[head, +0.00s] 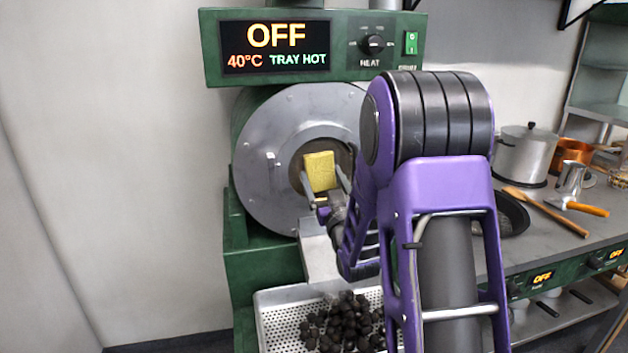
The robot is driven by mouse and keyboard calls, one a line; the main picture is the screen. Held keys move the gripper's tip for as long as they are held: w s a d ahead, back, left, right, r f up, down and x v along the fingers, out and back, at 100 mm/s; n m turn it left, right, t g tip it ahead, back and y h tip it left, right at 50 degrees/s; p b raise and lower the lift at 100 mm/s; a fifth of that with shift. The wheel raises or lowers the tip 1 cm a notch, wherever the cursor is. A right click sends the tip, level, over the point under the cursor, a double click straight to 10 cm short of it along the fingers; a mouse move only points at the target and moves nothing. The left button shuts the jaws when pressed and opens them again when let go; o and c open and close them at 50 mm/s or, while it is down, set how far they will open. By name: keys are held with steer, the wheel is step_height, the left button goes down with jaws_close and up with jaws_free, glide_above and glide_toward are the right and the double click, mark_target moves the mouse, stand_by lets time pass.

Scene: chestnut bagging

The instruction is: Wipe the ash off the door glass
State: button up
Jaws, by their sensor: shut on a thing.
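My gripper (328,186) is shut on a yellow sponge (320,171). It holds the sponge in front of the round door glass (297,168) at the centre of the roaster's grey front plate (262,141). The glass looks brownish, and only a part of it shows around the sponge. I cannot tell whether the sponge touches the glass or how much ash is on it. My arm hides the right side of the plate.
A green control box (216,60) above reads OFF, 40°C and TRAY HOT. A perforated tray (275,328) below holds dark chestnuts (345,322).

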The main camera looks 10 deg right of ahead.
mark_target(293, 172)
steer(key=shift+d, duration=0.5)
steer(key=shift+a, duration=0.1)
steer(key=shift+a, duration=3.55)
steer(key=s, duration=0.6)
steer(key=shift+d, duration=0.1)
